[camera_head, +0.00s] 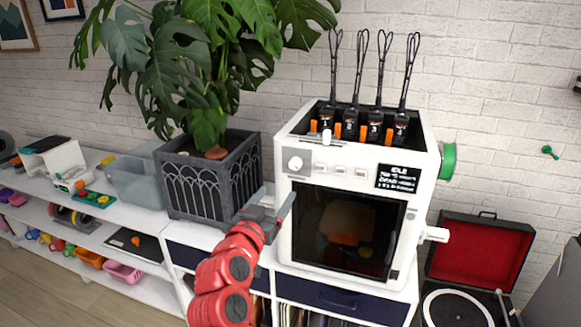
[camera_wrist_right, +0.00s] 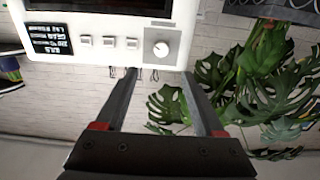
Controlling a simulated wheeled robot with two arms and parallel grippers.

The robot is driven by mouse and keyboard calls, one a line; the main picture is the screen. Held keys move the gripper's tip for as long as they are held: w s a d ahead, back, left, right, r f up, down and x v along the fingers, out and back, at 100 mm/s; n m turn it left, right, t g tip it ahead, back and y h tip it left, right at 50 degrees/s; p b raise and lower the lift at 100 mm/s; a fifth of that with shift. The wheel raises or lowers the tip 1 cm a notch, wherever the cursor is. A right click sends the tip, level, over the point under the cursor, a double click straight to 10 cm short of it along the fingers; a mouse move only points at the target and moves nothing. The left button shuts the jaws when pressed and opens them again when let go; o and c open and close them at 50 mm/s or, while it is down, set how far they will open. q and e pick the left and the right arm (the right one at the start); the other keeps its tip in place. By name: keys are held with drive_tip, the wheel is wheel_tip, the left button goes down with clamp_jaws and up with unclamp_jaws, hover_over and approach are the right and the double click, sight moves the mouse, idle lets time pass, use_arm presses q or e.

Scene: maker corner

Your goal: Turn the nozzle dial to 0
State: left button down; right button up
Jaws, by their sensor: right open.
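The white printer (camera_head: 283,205) stands on the shelf unit, with a round white dial (camera_head: 296,163) at the upper left of its front panel. The dial also shows in the upside-down right wrist view (camera_wrist_right: 161,48); its markings are too small to read. Several numbered black nozzle heads (camera_head: 375,124) sit in the printer's open top. My right gripper (camera_head: 278,196) is open and empty, a little below and left of the dial, not touching it. In the wrist view its fingers (camera_wrist_right: 160,78) point toward the panel, with the dial beyond the gap. My left gripper is not in view.
Square white buttons (camera_head: 340,169) and a black display (camera_head: 398,178) reading IDLE lie right of the dial. A planter (camera_head: 205,180) with a large leafy plant stands close on the left.

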sight(294, 166)
drive_tip(key=p+x, duration=0.3)
drive_tip(key=x, duration=1)
drive_tip(key=shift+w+p, duration=0.15)
drive_tip(key=shift+p, duration=0.2)
clamp_jaws()
